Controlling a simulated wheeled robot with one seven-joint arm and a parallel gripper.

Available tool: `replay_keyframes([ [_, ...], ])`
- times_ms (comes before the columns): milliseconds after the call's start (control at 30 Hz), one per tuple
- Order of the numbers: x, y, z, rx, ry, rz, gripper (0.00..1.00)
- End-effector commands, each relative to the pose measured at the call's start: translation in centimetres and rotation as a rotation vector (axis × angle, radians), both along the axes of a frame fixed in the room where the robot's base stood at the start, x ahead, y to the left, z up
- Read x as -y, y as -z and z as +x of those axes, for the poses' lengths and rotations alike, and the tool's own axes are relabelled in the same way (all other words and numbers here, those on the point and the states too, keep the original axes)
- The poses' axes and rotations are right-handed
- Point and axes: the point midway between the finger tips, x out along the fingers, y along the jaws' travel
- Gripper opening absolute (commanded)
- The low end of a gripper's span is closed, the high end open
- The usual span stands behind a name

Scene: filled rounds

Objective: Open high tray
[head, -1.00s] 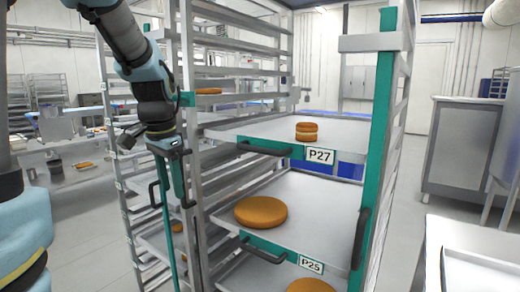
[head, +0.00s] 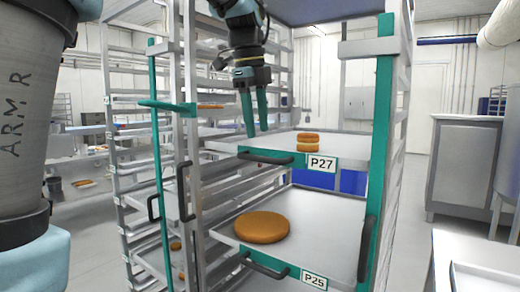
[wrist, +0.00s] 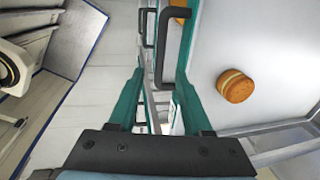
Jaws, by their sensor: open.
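The high tray (head: 345,145), labelled P27, sits in the rack with its green front edge and dark handle (head: 266,158) facing me.
A lower tray (head: 325,215), labelled P25, holds one large round cake (head: 262,227). The rack's green upright (head: 381,120) stands to the right, and a green bar (head: 165,105) juts out at left. A steel cabinet (head: 465,165) stands at far right.

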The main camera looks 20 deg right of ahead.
Motion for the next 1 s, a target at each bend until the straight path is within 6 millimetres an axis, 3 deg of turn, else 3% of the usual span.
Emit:
replay_keyframes([
  [300,0.9,5.0,0.5,-0.001,-0.001,0.002,0.5],
  [733,1.1,6.3,0.7,0.002,-0.002,-0.001,0.5],
  [1000,1.0,6.3,0.7,0.001,-0.002,-0.001,0.21],
])
